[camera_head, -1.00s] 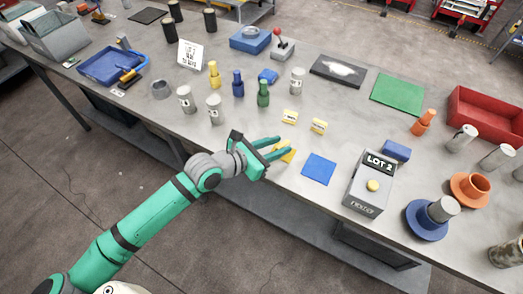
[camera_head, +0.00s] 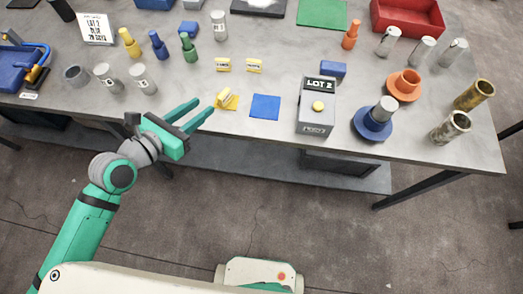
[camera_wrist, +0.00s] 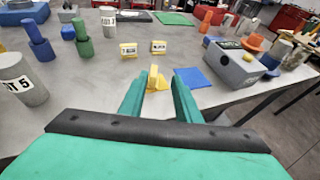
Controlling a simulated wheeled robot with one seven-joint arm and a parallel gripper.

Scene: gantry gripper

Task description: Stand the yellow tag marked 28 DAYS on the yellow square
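A yellow tag (camera_head: 228,97) stands on the yellow square (camera_head: 219,105) near the table's front edge. It is turned almost edge-on in the wrist view (camera_wrist: 153,76), and its marking cannot be read. My gripper (camera_head: 203,107) is open and empty. Its fingertips point at this tag from the front left, a little short of it in the head view. Two more yellow tags, the left one (camera_head: 223,65) and the right one (camera_head: 254,66), stand farther back on the table. Their print is too small to read for certain.
A blue square (camera_head: 265,107) lies right of the yellow square, then the grey LOT 2 box (camera_head: 316,118) with a yellow button. Grey cylinders (camera_head: 143,80) stand to the left, with coloured bottle shapes (camera_head: 158,45) behind.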

